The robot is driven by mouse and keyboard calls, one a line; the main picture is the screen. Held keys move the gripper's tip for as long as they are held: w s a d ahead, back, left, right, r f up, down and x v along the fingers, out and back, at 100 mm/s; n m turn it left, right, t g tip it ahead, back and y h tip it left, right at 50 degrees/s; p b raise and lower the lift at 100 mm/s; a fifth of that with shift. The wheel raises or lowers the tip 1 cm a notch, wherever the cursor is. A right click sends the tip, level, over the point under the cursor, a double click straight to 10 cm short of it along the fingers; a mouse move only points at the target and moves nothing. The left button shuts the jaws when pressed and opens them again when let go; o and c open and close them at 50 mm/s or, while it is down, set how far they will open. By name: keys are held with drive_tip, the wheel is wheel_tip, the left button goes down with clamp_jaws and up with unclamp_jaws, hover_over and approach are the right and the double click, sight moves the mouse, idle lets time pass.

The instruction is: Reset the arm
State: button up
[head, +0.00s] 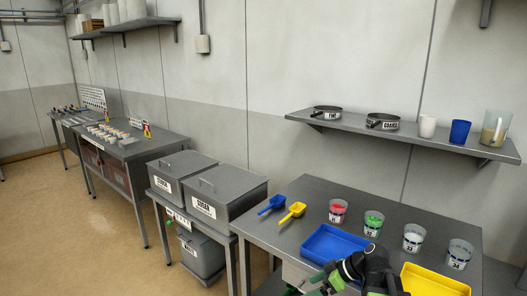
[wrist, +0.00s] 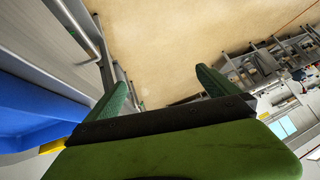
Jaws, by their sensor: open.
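My gripper (wrist: 160,95) shows in the wrist view with its two green fingers spread wide and nothing between them. The tan floor (wrist: 155,45) lies beyond the fingers. In the head view my dark and green arm is at the bottom, in front of the table's near edge, between the blue tray (head: 325,244) and the yellow tray (head: 432,282). The arm covers part of both trays. The blue tray also shows close on the left in the wrist view (wrist: 35,105).
The grey table (head: 290,232) holds blue (head: 272,204) and yellow (head: 293,211) scoops and several labelled cups. Two grey lidded bins (head: 228,193) stand to its left. A wall shelf (head: 400,135) with pans and cups hangs above. Open floor (head: 90,225) lies at the left.

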drive_tip(key=s+a+f+m+g+h, duration=0.3)
drive_tip(key=s+a+f+m+h, duration=0.15)
drive_tip(key=a, duration=0.25)
drive_tip(key=s+d+f+m+h, duration=0.1)
drive_tip(key=d+m+h, duration=0.3)
drive_tip(key=d+m, duration=0.2)
drive_tip(key=shift+s+d+f+p, duration=0.2)
drive_tip(key=shift+d+f+p, duration=0.1)
drive_tip(key=shift+d, duration=0.3)
drive_tip(key=shift+m, duration=0.25)
